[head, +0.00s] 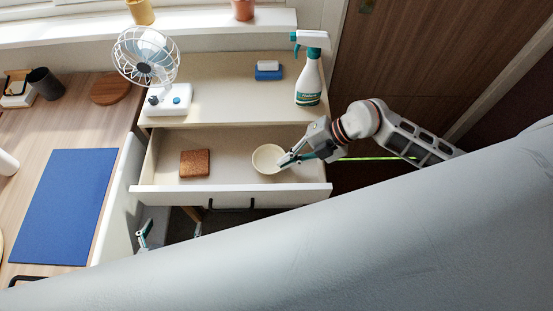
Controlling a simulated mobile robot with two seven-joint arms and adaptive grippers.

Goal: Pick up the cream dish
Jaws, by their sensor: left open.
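The cream dish (266,158), a small round bowl, sits in the right half of the open drawer (225,172). My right gripper (284,162) reaches in from the right, with its fingertips at the dish's right rim. They overlap the rim in this view, and I cannot tell whether they grip it. My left gripper (171,229) is low in front of the drawer, below its front panel, open and away from the dish. Its arm is mostly hidden behind a large grey surface in the foreground.
A brown square block (195,163) lies in the drawer, left of the dish. Above stand a white fan (166,98), a blue-and-white block (268,70) and a spray bottle (309,82). A blue mat (65,205) lies on the left counter. The drawer front (170,196) is a raised edge.

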